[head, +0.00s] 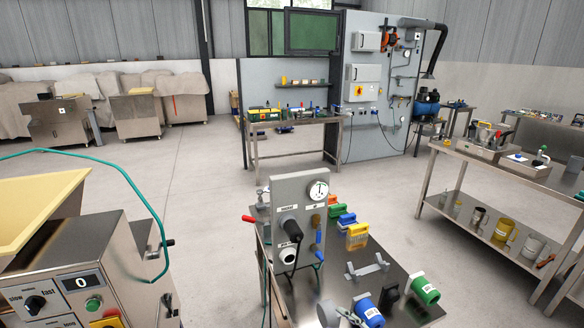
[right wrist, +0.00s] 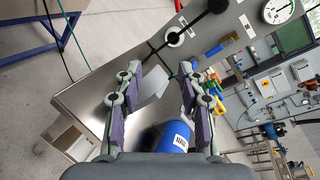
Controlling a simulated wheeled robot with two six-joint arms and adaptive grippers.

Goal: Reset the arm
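My right gripper (right wrist: 158,75) is open in the right wrist view, with its two purple-padded fingers apart and no object gripped. A blue can with a white label (right wrist: 172,138) shows low between the fingers; whether it touches them I cannot tell. In the head view the blue can (head: 368,313) lies at the front of the metal bench, and a grey rounded part, probably of my right arm, is just left of it at the bottom edge. My left gripper is not in view.
The metal bench (head: 385,290) carries a grey panel (head: 290,187) with a gauge (head: 318,190) and black handle, a green can (head: 425,289), a grey bracket (head: 367,268) and coloured blocks. A dough machine (head: 90,270) stands left. Open floor lies behind.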

